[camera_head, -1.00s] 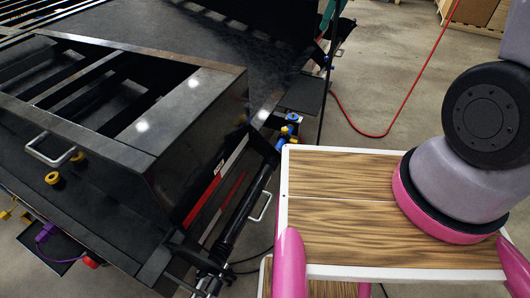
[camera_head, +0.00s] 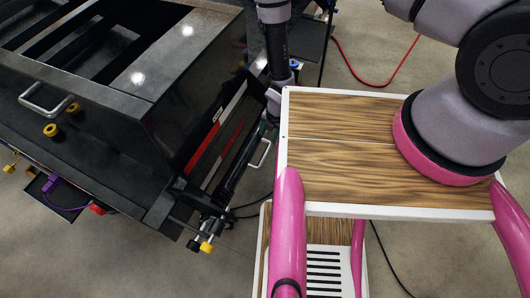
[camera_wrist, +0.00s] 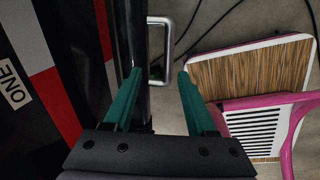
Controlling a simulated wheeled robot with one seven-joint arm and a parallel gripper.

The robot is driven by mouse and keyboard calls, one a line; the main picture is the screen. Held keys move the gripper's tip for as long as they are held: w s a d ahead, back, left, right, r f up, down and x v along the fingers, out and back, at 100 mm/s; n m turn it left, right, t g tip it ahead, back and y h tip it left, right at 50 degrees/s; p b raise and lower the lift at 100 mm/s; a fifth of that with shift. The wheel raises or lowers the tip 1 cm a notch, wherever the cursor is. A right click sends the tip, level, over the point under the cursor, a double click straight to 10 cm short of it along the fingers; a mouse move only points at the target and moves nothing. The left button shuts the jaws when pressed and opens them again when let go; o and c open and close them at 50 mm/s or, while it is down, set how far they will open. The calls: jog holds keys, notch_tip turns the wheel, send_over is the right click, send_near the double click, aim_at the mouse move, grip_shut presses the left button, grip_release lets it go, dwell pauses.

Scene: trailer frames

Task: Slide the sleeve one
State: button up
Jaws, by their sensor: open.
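A black cylindrical sleeve (camera_head: 236,170) lies on a slanted rod along the right side of the black trailer frame. I cannot tell its exact ends. My gripper (camera_wrist: 158,73) is open, with two teal fingers pointing down towards the rod. The dark rod (camera_wrist: 135,40) runs up the picture behind the left finger and partly between the fingers. The right finger stands clear of it. Whether either finger touches is unclear. In the head view my gripper (camera_head: 264,128) is mostly hidden near the upper rod.
A metal handle (camera_wrist: 165,50) stands just beyond the fingertips, right of the rod. My wood-topped base is close on the right. A yellow knob (camera_head: 206,247) sits by the lower rod end. A red hose (camera_head: 378,84) lies on open floor behind.

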aim_at(264, 155)
jog(key=shift+n, duration=0.4)
jog(key=f, duration=0.4)
jog(key=s+f, duration=0.1)
jog(key=f, duration=0.3)
jog(key=a+f, duration=0.1)
jog(key=f, duration=0.4)
jog(key=shift+s+a, duration=0.1)
jog(key=shift+s, duration=0.15)
grip_shut()
jog(key=shift+r, duration=0.1)
dwell(0.4)
